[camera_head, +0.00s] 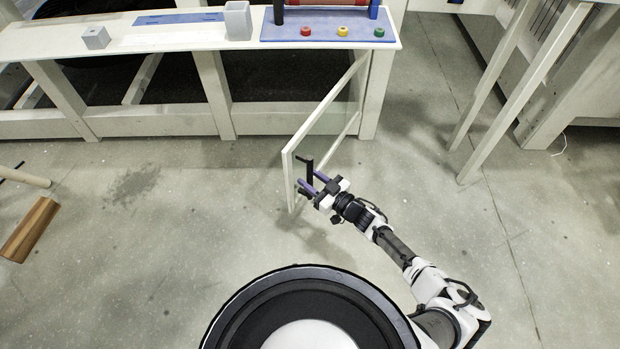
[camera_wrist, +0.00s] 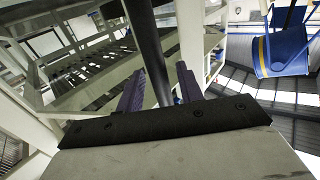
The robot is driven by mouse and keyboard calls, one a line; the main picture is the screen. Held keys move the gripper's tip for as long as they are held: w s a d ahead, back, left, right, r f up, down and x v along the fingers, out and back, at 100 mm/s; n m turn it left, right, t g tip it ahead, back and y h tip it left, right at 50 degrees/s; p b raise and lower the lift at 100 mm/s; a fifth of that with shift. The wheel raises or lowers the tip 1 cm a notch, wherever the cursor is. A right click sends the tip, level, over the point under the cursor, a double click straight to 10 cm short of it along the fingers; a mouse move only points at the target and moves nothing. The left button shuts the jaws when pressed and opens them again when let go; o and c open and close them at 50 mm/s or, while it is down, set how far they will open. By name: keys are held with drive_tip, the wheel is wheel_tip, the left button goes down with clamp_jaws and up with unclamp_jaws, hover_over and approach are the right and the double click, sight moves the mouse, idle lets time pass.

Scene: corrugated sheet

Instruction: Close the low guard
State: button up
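The low guard (camera_head: 291,165) is a white-framed panel with a clear pane. It stands swung out from the bench front, towards me, with its far edge at a bench leg. A black upright handle (camera_head: 309,171) is near its free edge. My gripper (camera_head: 312,183) is at this handle, with one purple finger on each side. In the wrist view the dark handle bar (camera_wrist: 148,45) runs up between the fingers of my gripper (camera_wrist: 160,84). The fingers are apart, with a gap showing beside the bar. Whether either finger touches it is unclear.
The white bench (camera_head: 180,38) carries a grey block (camera_head: 96,38), a grey open box (camera_head: 238,20) and a blue panel (camera_head: 270,32) with coloured buttons. A wooden piece (camera_head: 30,230) is at the left.

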drive_tip(key=shift+w+a, duration=0.2)
drive_tip(key=shift+a, duration=0.05)
clamp_jaws()
drive_tip(key=shift+a, duration=0.1)
idle(0.3)
